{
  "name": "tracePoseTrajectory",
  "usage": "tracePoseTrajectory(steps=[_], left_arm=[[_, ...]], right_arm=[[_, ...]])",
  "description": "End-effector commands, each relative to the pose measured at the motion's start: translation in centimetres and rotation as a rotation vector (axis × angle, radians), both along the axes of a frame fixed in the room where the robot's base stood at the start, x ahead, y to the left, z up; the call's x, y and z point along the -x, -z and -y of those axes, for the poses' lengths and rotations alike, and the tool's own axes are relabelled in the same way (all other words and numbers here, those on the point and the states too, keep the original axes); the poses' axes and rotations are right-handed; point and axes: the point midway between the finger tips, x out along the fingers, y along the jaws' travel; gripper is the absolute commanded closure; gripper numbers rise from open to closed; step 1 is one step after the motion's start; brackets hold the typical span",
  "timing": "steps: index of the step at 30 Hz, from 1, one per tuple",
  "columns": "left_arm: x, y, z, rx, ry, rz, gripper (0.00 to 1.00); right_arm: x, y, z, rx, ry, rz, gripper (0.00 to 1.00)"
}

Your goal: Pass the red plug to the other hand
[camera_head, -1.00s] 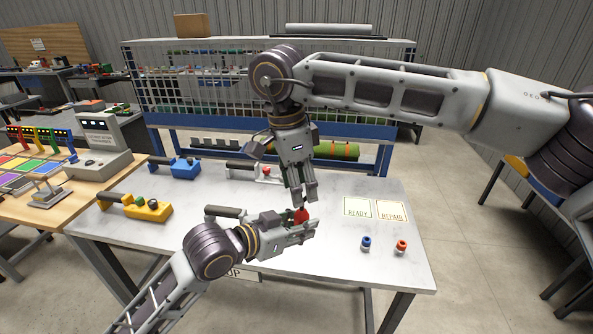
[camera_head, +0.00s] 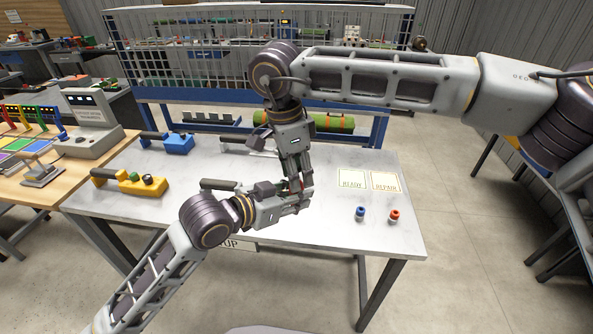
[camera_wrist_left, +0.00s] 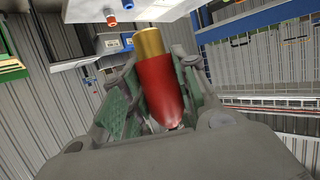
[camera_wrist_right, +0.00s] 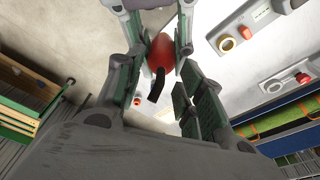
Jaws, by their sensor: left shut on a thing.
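The red plug shows in the left wrist view (camera_wrist_left: 160,85) as a red body with a gold end. My left gripper (camera_head: 300,203) is shut on it above the table. In the right wrist view the plug (camera_wrist_right: 160,52), with a black cord end, lies between the fingers of my right gripper (camera_wrist_right: 163,60). These fingers point down at the plug from above and look open around it; contact is unclear. In the head view the two grippers meet and hide most of the plug.
The white table (camera_head: 320,238) holds a blue plug (camera_head: 360,213) and an orange-red plug (camera_head: 394,215) at the right, near the READY (camera_head: 352,180) and REPAIR (camera_head: 386,181) cards. A yellow device (camera_head: 140,184) and a blue device (camera_head: 178,144) stand at the left.

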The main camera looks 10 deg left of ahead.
Motion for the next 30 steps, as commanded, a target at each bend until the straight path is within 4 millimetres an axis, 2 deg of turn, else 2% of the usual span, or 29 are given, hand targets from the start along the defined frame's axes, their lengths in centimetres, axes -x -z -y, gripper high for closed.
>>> tracePoseTrajectory(steps=[1, 6, 8, 9, 14, 25, 30], left_arm=[[0.0, -0.1, 0.0, 0.001, 0.000, 0.001, 0.98], [0.0, 0.0, 0.0, 0.001, 0.000, 0.001, 0.98], [0.0, 0.0, 0.0, 0.001, 0.000, 0.001, 0.98], [0.0, 0.0, 0.0, 0.001, 0.000, 0.001, 0.66], [0.0, 0.0, 0.0, 0.001, 0.000, 0.001, 0.46], [-0.1, 0.2, 0.0, -0.001, 0.000, 0.000, 0.45], [-0.6, 1.6, 0.1, -0.017, 0.005, 0.008, 0.45]], right_arm=[[0.0, 0.0, 0.0, 0.000, 0.000, 0.000, 0.73], [0.0, 0.0, 0.0, 0.000, 0.000, 0.000, 0.95], [0.0, 0.0, 0.0, 0.000, 0.000, 0.000, 1.00], [0.0, -0.1, 0.0, 0.000, 0.000, 0.001, 1.00], [0.0, -0.1, 0.0, 0.000, 0.000, 0.001, 1.00], [0.0, -0.1, 0.0, 0.000, 0.000, 0.001, 1.00], [0.0, 0.0, 0.0, 0.000, 0.000, 0.001, 1.00]])
